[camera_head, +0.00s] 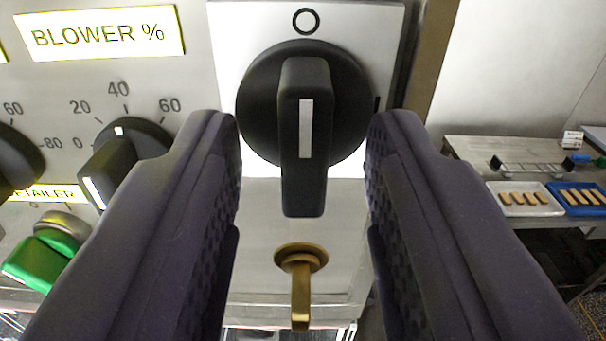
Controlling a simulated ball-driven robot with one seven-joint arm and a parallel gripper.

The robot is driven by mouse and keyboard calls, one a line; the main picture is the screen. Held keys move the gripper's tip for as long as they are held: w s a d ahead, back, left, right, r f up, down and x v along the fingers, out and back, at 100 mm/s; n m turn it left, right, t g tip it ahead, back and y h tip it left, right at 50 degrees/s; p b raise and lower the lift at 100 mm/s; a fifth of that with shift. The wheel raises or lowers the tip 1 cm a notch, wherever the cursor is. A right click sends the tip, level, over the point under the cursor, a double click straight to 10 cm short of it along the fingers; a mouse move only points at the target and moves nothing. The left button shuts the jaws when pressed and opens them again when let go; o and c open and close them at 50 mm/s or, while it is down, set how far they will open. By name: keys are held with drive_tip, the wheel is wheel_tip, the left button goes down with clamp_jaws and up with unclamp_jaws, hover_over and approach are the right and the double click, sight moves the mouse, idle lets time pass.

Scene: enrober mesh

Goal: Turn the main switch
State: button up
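The main switch (304,135) is a black rotary knob with a raised bar handle and a white line, on a pale plate. Its handle points straight up and down, in line with the round O mark above it. My gripper (304,130) is open, with one dark padded finger on each side of the switch handle. Gaps show between the handle and both fingers, so nothing is held. The fingertips reach the left and right edges of the round knob base; whether they touch it I cannot tell.
A brass key-like part (300,285) sticks out below the switch. At left are a blower dial (115,155) under a "BLOWER %" label (100,33) and a green knob (45,255). At far right, a table holds a white tray (527,209) and a blue tray (578,209).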

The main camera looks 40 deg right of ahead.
drive_tip(key=b+v, duration=0.1)
drive_tip(key=v, duration=0.6)
drive_tip(key=shift+s+a, duration=0.25)
drive_tip(key=shift+s, duration=0.1)
